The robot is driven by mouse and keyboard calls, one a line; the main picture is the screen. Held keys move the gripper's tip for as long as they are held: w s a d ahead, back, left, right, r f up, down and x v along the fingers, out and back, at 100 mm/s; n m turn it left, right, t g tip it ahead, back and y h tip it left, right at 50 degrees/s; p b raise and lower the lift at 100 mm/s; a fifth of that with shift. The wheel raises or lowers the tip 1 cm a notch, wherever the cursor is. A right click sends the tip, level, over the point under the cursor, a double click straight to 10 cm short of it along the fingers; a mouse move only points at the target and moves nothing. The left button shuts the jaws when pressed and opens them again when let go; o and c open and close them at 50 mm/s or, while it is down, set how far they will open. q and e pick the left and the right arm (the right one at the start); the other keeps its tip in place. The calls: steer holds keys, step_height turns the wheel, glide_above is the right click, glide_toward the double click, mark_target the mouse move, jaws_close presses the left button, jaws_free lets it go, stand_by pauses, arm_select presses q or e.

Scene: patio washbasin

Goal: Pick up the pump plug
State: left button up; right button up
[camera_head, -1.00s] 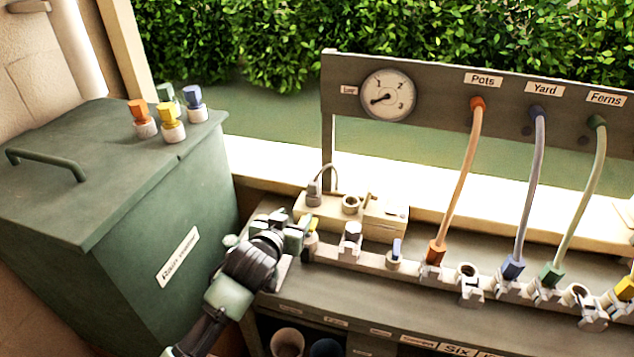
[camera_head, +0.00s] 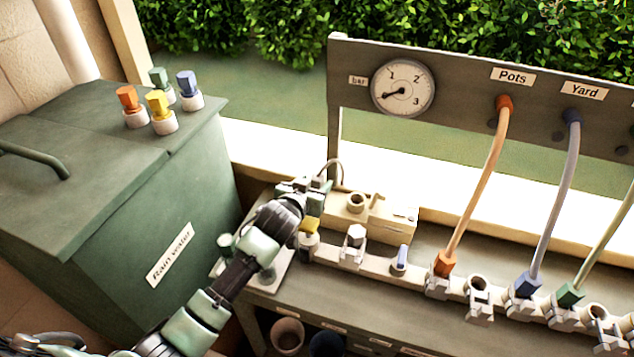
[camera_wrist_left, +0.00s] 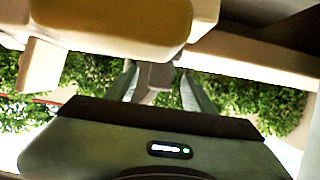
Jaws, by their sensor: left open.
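The pump plug is mostly hidden by my left gripper in the head view; its thin grey cable (camera_head: 333,164) arches up behind the gripper. My left gripper (camera_head: 318,188) is open at the left end of the cream pump box (camera_head: 378,219). In the left wrist view, a grey block that looks like the plug (camera_wrist_left: 155,80) stands between the two spread fingers (camera_wrist_left: 160,92). I cannot tell whether a finger touches it. My right gripper is not in view.
A yellow connector (camera_head: 309,226) sits on the valve rail just below my gripper. The rail carries several fittings and hoses to the right. The green rain water bin (camera_head: 100,240), with several coloured caps on its lid, stands left. A gauge (camera_head: 402,88) is behind.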

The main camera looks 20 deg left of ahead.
arm_select(q)
steer(key=shift+w+f, duration=0.2)
steer(key=shift+w, duration=0.5)
steer(key=shift+w+f, duration=0.3)
steer(key=shift+w, duration=0.25)
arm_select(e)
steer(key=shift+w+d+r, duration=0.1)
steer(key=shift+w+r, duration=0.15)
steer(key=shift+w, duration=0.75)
arm_select(q)
steer(key=c, duration=1)
jaws_close()
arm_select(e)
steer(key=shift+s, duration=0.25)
